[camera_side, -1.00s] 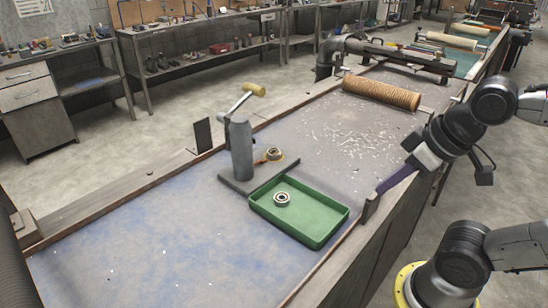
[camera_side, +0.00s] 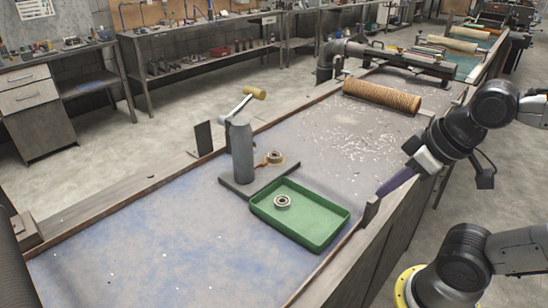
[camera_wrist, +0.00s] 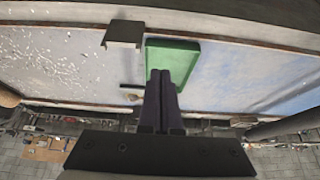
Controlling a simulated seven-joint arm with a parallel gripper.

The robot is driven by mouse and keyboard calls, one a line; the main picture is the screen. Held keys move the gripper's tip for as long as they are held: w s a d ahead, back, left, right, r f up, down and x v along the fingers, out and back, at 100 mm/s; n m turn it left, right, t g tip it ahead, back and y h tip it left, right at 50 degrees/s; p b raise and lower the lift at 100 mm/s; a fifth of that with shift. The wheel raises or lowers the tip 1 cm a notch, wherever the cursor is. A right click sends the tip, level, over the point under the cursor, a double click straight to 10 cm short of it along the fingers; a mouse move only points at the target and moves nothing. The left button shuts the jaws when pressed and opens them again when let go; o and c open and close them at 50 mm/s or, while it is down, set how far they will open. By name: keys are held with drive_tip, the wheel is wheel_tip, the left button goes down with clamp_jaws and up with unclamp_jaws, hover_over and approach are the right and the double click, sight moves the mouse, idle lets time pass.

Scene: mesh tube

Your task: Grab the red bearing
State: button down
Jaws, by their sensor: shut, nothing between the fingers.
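One bearing (camera_side: 282,201) with a metal ring lies in the green tray (camera_side: 331,237), toward its left end. Another bearing (camera_side: 274,156), with an orange-tan tint, lies on the bench just behind the grey upright cylinder (camera_side: 241,152). Neither looks clearly red. My gripper (camera_side: 379,194) has purple fingers and is at the right edge of the bench, to the right of the tray and apart from both bearings. In the wrist view my gripper (camera_wrist: 160,73) has its fingers together and empty, overlapping the green tray (camera_wrist: 187,57). I cannot make out a bearing there.
A crank handle (camera_side: 255,93) sticks up at the cylinder. A brown mesh roll (camera_side: 382,95) lies farther back on the bench. Light scraps (camera_side: 365,140) are scattered in front of it. A small dark block (camera_side: 370,208) stands at the bench's right edge. The bench's front left is clear.

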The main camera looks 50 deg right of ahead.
drive_tip(key=c, duration=1.5)
unclamp_jaws()
drive_tip(key=shift+c, duration=0.2)
drive_tip(key=o, duration=1.2)
drive_tip(key=shift+o, duration=0.2)
